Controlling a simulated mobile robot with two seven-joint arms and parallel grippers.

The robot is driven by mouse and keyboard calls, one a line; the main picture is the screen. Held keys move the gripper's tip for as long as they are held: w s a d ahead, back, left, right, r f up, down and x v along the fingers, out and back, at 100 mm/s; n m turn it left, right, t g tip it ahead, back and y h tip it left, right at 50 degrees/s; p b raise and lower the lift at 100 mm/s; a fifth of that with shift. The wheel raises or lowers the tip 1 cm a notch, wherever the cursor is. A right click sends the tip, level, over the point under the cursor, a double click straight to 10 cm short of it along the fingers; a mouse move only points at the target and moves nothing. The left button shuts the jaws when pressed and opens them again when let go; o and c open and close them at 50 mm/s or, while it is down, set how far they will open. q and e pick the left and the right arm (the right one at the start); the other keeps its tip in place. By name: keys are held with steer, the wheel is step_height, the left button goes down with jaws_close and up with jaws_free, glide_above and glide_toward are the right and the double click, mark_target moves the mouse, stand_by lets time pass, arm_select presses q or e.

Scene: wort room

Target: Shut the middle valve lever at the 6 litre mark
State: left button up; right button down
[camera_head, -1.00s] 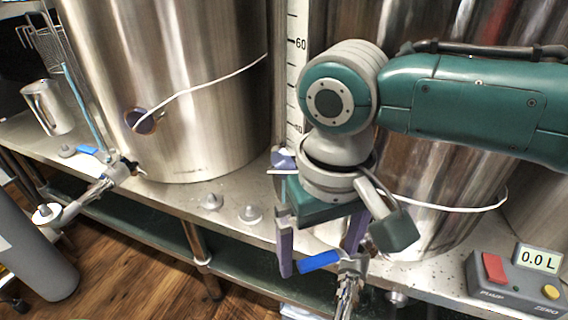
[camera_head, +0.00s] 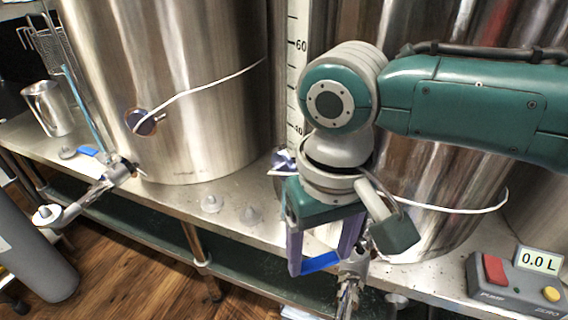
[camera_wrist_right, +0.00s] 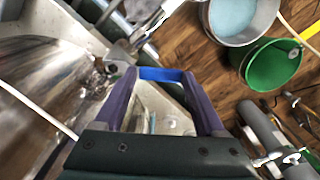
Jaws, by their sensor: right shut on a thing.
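The middle valve (camera_head: 354,270) sticks out low in front of the right steel kettle (camera_head: 440,180), with a blue lever (camera_head: 321,262) pointing left from it. My right gripper (camera_head: 320,264) reaches down over the lever, its purple fingers at the lever's two ends. It is shut on the lever, which also shows spanning the fingers in the right wrist view (camera_wrist_right: 160,74). The readout (camera_head: 539,260) on the grey pump box shows 0.0 L. My left gripper is in neither view.
A red pump button (camera_head: 494,268) and a yellow zero button (camera_head: 551,293) sit on the box at right. Another blue-levered valve (camera_head: 88,151) is at left. The wrist view shows a bucket of pale blue liquid (camera_wrist_right: 232,18) and a green bucket (camera_wrist_right: 272,64) on the floor.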

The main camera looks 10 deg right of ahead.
stand_by(0.4)
steer(key=shift+w+a+r+m+p, duration=0.15)
steer(key=shift+w+m+p, duration=0.3)
steer(key=shift+m+p, duration=0.45)
steer(key=shift+w+d+m+p, duration=0.2)
steer(key=shift+w+m, duration=0.35)
steer(key=shift+m, duration=0.55)
steer(key=shift+w+d+m+p, duration=0.2)
steer(key=shift+w+m, duration=0.4)
steer(key=shift+m, duration=0.5)
steer(key=shift+w+d+m+p, duration=0.1)
steer(key=shift+w+d+m, duration=0.15)
steer(key=shift+w+m, duration=0.6)
steer(key=shift+s+m, duration=0.25)
steer(key=shift+s, duration=0.05)
jaws_free()
